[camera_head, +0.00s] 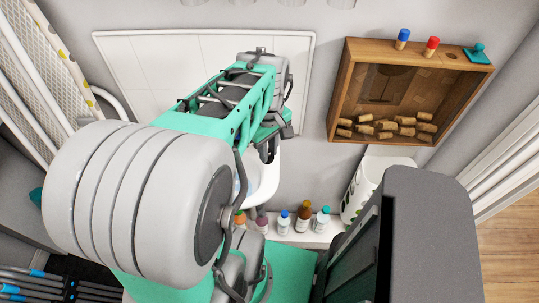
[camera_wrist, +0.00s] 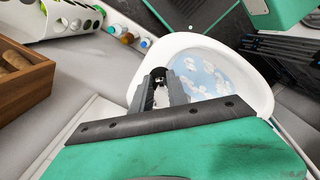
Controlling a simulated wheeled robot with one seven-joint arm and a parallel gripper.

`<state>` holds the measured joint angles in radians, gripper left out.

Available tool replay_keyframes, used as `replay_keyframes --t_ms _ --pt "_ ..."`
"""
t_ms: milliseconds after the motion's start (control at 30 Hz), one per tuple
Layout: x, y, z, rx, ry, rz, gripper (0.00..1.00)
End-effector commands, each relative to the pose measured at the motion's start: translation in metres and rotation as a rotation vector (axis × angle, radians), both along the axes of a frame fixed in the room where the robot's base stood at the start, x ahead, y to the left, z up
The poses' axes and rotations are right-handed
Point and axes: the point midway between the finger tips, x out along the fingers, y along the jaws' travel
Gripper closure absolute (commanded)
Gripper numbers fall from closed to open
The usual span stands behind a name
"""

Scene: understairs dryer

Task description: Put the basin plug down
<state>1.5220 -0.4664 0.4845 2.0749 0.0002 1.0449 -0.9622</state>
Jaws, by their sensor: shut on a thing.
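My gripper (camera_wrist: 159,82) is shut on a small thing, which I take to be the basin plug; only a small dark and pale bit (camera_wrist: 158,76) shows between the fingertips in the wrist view. The white basin (camera_wrist: 262,92), with a blue, cloud-patterned inside, lies beyond the fingers. The fingers overlap the left part of the basin in this picture; I cannot tell how high they are or whether the plug touches it. In the head view my arm covers most of the basin (camera_head: 264,180), and the plug is hidden.
Several small bottles (camera_head: 303,216) stand on a white ledge near the basin. A wooden box (camera_head: 341,90) with corks is on the wall at right, with blue, red and teal items on top.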

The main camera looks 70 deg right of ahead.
Motion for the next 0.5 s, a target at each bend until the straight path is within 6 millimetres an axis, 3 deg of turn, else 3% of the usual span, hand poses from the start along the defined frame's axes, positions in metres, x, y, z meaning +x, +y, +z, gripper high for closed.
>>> replay_keyframes --t_ms 33,200,333,500 --pt "0.001 -0.007 -0.015 0.012 0.001 0.000 1.00" --pt "0.002 -0.031 -0.041 0.005 0.000 -0.002 1.00" --pt "0.002 -0.040 -0.053 0.005 0.000 -0.003 1.00" --pt "0.002 -0.040 -0.081 0.006 0.000 -0.004 1.00"
